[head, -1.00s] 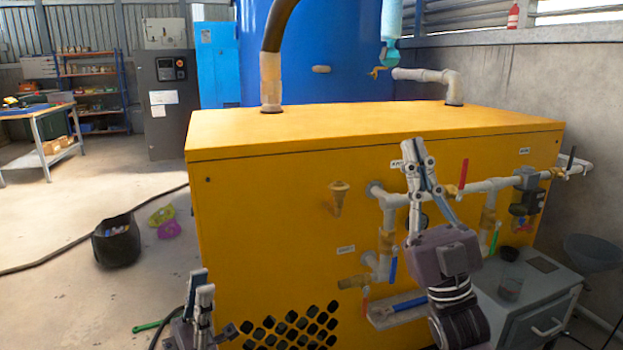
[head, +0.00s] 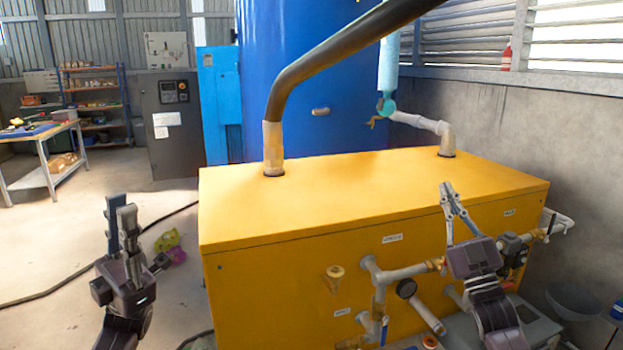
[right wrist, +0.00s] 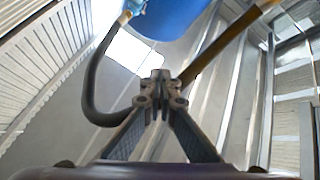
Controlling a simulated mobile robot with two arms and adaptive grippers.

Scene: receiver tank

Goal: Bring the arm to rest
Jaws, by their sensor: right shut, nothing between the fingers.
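My right gripper (head: 452,196) is raised in front of the right part of the yellow cabinet (head: 360,194), with its fingers pointing up. It holds nothing. In the right wrist view its fingertips (right wrist: 160,84) meet, with the roof and wall panels behind them. My left gripper (head: 122,208) is upright at the left, over the floor and left of the cabinet, with nothing seen in it. Its fingers overlap from this side, so their gap cannot be judged.
A dark hose (head: 300,72) rises from the cabinet top. A blue tank (head: 310,115) stands behind. Open floor lies at left.

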